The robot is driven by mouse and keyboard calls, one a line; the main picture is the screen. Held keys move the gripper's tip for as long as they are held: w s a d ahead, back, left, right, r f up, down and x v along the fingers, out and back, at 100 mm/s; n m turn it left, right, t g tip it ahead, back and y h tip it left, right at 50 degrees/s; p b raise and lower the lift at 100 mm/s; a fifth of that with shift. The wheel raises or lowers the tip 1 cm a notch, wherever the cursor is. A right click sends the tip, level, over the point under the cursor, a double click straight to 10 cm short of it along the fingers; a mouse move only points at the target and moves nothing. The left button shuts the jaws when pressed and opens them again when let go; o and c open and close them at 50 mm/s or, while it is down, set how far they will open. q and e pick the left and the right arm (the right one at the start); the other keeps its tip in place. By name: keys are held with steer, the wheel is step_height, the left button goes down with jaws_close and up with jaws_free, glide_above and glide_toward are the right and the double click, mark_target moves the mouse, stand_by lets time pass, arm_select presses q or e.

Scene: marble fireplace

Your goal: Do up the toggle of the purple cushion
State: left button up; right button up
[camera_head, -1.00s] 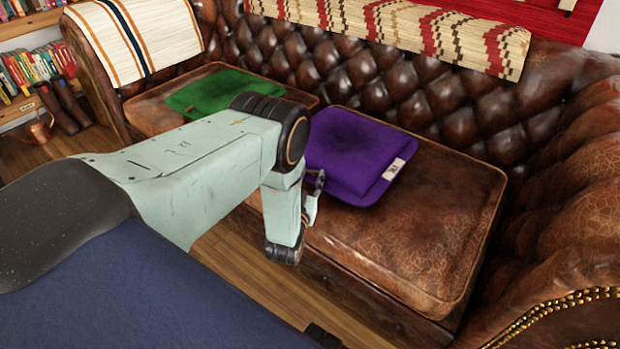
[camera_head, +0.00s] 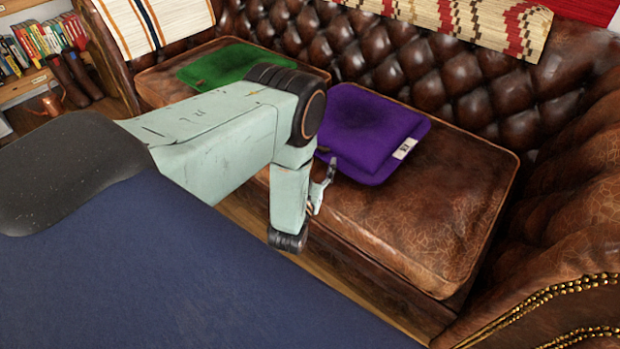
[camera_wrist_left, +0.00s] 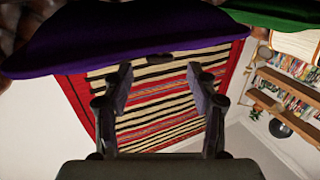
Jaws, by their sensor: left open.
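The purple cushion (camera_head: 365,132) lies flat on the brown leather sofa seat, with a small white label (camera_head: 404,149) at its right edge. My left gripper (camera_head: 326,190) is at the near left edge of the cushion, partly hidden by my own arm. In the left wrist view the cushion (camera_wrist_left: 140,38) spans the top, and the open, empty left gripper (camera_wrist_left: 160,92) points toward its edge. A small dark piece that may be the toggle (camera_wrist_left: 160,57) shows at that edge between the fingertips, apart from them. My right gripper is not in view.
A green cushion (camera_head: 232,66) lies on the left seat. The tufted sofa back (camera_head: 400,65) rises behind, and the rolled armrest (camera_head: 570,200) closes off the right. The seat right of the purple cushion (camera_head: 440,215) is bare. Bookshelves (camera_head: 35,50) stand at far left.

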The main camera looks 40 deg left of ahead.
arm_select(q)
steer(key=v, duration=0.8)
steer(key=shift+s, duration=0.2)
steer(key=shift+d, duration=0.1)
